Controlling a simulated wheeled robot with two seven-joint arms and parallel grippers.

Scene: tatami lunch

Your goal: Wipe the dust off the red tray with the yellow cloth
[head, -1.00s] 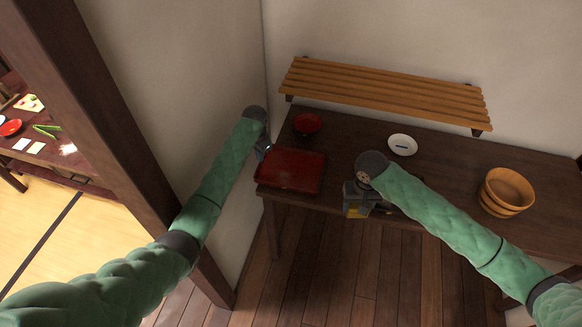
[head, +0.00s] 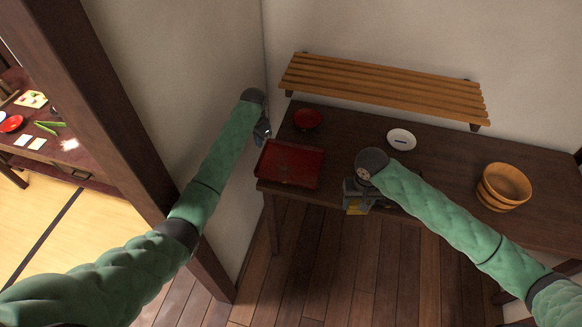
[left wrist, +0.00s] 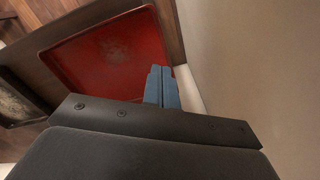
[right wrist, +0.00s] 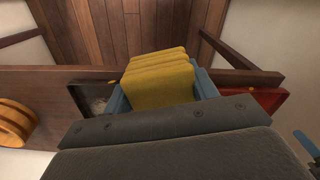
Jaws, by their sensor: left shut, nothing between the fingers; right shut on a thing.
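The red tray (head: 291,164) lies at the left end of the dark table. In the left wrist view the tray (left wrist: 90,62) shows faint pale marks on its floor. My left gripper (head: 263,133) is shut and empty beside the tray's left back corner, near the wall. Its blue fingers (left wrist: 162,86) are together. My right gripper (head: 358,195) is shut on the folded yellow cloth at the table's front edge, right of the tray. The cloth (right wrist: 158,80) sits between the blue fingers in the right wrist view; in the head view it is mostly hidden.
A dark tray (right wrist: 90,97) lies near the cloth, mostly hidden in the head view. A red bowl (head: 307,119) stands behind the red tray. A white dish (head: 401,139) and a wooden tub (head: 503,187) are further right. A slatted shelf (head: 380,90) hangs above the table.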

